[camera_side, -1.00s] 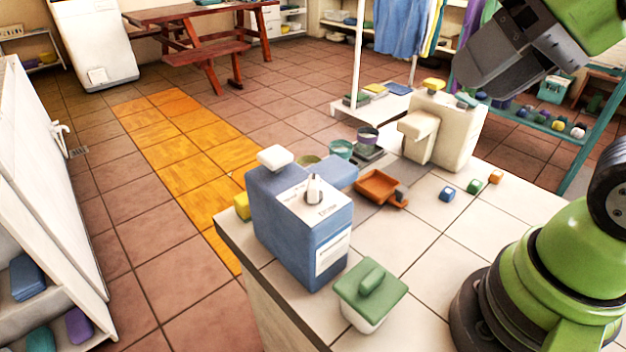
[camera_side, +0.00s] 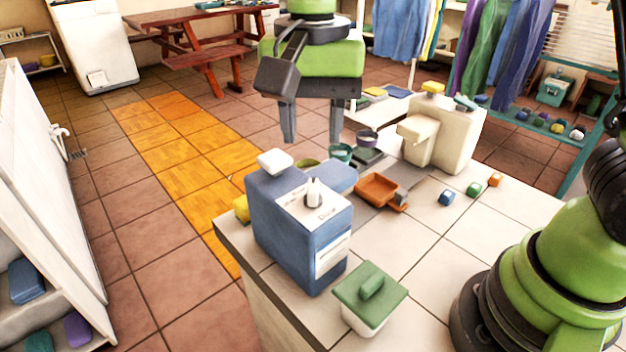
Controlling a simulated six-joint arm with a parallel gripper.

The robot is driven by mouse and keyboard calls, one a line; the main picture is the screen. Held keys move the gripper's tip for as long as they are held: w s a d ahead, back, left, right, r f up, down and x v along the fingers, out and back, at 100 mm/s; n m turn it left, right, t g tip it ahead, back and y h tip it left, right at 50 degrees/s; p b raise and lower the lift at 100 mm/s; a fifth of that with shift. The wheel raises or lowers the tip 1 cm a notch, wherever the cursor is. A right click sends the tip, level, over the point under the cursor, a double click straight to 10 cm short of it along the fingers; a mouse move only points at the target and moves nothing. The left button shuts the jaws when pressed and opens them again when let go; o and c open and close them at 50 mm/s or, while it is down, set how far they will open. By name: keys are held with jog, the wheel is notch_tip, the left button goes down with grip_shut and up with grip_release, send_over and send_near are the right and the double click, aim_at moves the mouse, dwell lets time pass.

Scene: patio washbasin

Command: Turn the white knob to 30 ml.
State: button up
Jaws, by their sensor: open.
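The blue dispenser (camera_side: 285,235) stands upright near the left corner of the tiled counter. Its white knob (camera_side: 314,192) sits on the white printed label on top; the markings are too small to read. A second white knob-like cap (camera_side: 275,161) sits on the raised back part of the dispenser. My gripper (camera_side: 312,140) is open and empty, fingers pointing down. In the picture it appears above the dispenser, apart from the knob.
A green-lidded white box (camera_side: 369,297) stands in front of the dispenser. An orange tray (camera_side: 376,190), a cream dispenser (camera_side: 445,130), dark bowls (camera_side: 367,141) and small blocks (camera_side: 447,196) stand behind and to the right. The counter's right middle is clear.

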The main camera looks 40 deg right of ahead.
aim_at(313, 185)
notch_tip(313, 185, down, 9)
jog(key=shift+r, duration=0.2)
grip_shut()
